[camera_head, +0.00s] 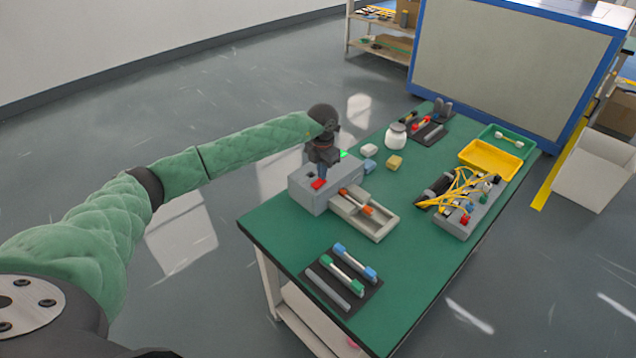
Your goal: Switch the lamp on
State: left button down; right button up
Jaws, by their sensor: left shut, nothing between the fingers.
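My left arm reaches in from the left, and its dark gripper (321,168) points down over a grey box (307,192) on the green table. The gripper is shut and empty. Its tips are close to the box top, beside a red button (318,184); I cannot tell whether they touch the box. A bright green spot (344,154) shows just behind the gripper and is partly hidden by it; it may be a lit lamp, but I cannot tell. My right gripper is not in view.
An open drawer-like tray (378,228) with an orange-handled tool sits in front of the box. A dark mat (318,292) with several tools lies nearer. A white jar (395,136), a yellow tray (490,158) and a grey block with yellow cables (450,221) stand farther right.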

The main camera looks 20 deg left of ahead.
pick_arm(q)
jog(key=shift+f+b, duration=0.35)
jog(key=shift+f, duration=0.15)
dwell(0.3)
jog(key=shift+r, duration=0.15)
jog(key=shift+r+p, duration=0.85)
jog(key=shift+r, duration=2.5)
jog(key=shift+d, duration=0.1)
